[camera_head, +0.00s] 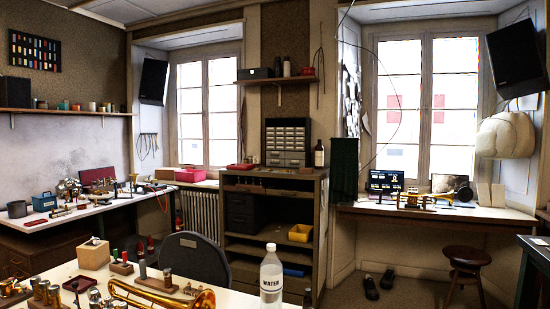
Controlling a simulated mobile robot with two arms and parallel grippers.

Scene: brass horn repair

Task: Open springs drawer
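A small-parts drawer cabinet (288,142) with rows of small drawers and larger ones below stands on top of the shelf unit at the centre, between the two windows. All its drawers look shut. Any labels are too small to read, so I cannot tell which drawer is the springs drawer. A dark drawer stack (242,213) also sits inside the shelf unit (316,235), its fronts closed. Neither of my grippers is in view.
A near table (218,296) with a brass horn (190,299), a water bottle (271,275) and wooden blocks lies in front. A dark chair (196,258) stands behind it. A workbench (100,208) is at left, and a stool (467,262) and shoes (379,283) at right.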

